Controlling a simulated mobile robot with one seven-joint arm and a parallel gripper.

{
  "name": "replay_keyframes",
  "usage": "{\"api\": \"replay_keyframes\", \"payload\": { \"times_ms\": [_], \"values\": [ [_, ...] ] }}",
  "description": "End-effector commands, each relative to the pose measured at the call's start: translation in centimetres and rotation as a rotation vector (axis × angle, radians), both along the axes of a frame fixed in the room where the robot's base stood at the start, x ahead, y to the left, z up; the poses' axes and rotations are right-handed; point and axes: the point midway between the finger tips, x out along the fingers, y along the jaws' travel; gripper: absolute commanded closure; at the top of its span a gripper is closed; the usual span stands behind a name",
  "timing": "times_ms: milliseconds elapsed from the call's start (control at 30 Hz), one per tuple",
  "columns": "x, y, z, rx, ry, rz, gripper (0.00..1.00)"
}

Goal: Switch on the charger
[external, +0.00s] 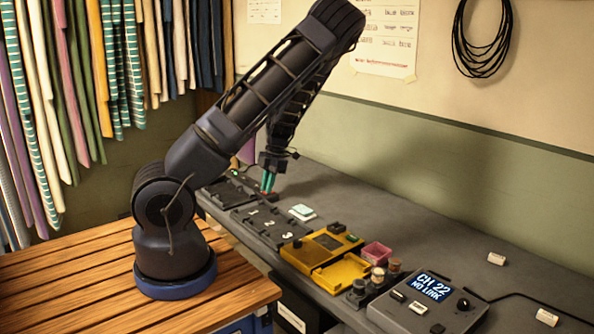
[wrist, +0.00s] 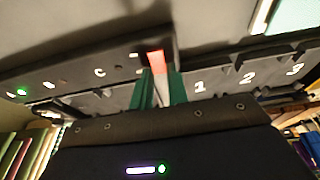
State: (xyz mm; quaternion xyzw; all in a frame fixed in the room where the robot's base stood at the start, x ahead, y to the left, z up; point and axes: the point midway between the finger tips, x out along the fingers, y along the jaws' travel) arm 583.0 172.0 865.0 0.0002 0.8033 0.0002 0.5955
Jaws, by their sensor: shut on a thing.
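The charger (wrist: 75,78) is a long dark unit with bays, pale letters and a lit green light at its left end in the wrist view. It also shows in the external view (external: 229,189), at the far left of the bench. A small red-orange piece (wrist: 155,60), which looks like its switch, is at the charger's right end. My gripper (wrist: 158,88) has green fingers and points down there, shut on this piece, one finger on each side. My gripper also shows in the external view (external: 268,182). The switch's exact position is hidden between the fingers.
A dark tray numbered 1, 2, 3 (external: 268,237) stands right beside the charger. Further right are a yellow case (external: 325,247), a pink box (external: 376,254), several small knobs and a grey unit reading "CH 22 NO LINK" (external: 430,300). The bench behind is mostly clear.

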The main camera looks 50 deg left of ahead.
Motion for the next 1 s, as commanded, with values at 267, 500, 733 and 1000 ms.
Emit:
{"api": "replay_keyframes", "payload": {
  "times_ms": [267, 500, 733, 1000],
  "values": [
    [0.0, 0.0, 0.0, 0.000, 0.000, 0.000, 0.62],
    [0.2, 0.0, 0.4, 0.000, -0.001, -0.001, 0.62],
    [1.1, -0.1, 3.6, -0.001, -0.003, -0.002, 0.62],
    [2.5, 0.0, 8.1, 0.000, -0.003, -0.002, 0.62]
  ]
}}
